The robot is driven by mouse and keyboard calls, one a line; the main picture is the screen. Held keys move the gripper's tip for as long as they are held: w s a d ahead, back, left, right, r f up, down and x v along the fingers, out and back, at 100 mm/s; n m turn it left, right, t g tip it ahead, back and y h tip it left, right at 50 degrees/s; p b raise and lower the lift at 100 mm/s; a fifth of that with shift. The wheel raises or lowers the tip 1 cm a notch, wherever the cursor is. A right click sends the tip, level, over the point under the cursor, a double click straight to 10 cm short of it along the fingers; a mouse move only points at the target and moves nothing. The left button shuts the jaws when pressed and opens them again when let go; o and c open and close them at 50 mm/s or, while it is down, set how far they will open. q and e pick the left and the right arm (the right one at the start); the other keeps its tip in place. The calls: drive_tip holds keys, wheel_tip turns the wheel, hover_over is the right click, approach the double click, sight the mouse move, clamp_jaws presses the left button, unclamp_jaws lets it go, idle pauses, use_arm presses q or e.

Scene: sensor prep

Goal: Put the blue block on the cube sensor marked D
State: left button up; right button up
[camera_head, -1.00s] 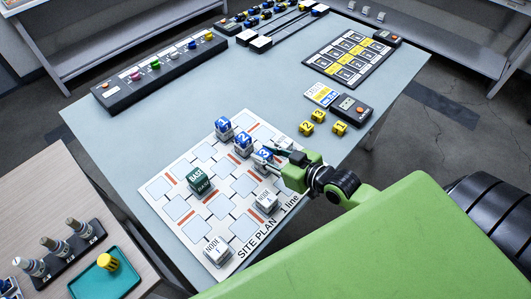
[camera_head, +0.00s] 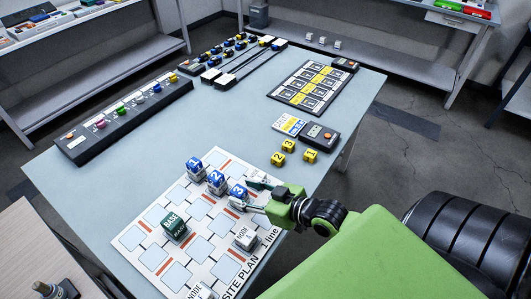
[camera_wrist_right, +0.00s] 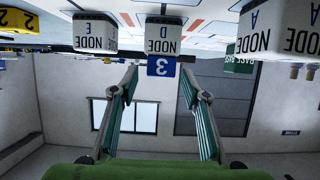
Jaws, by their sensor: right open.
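The blue block marked 3 (camera_head: 237,190) sits on a white cube sensor on the site plan board (camera_head: 151,262). In the right wrist view, which is upside down, the blue block (camera_wrist_right: 161,67) rests on the cube marked NODE D (camera_wrist_right: 163,37). My right gripper (camera_head: 252,196) is open, with its fingers pointing at the block from the right. In the right wrist view the open fingertips (camera_wrist_right: 161,80) lie to either side of the block, with nothing gripped. Blue blocks 1 (camera_head: 194,164) and 2 (camera_head: 216,178) sit on other cubes behind. My left gripper is not in view.
A green BASE block (camera_head: 173,226) and a white node cube (camera_head: 246,238) stand on the board. The NODE E cube (camera_wrist_right: 96,34) is near NODE D. Several yellow numbered blocks (camera_head: 289,146) and a dark meter (camera_head: 319,136) lie beyond. The table's middle is clear.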

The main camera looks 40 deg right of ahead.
drive_tip(key=v, duration=0.9)
drive_tip(key=shift+s, duration=0.25)
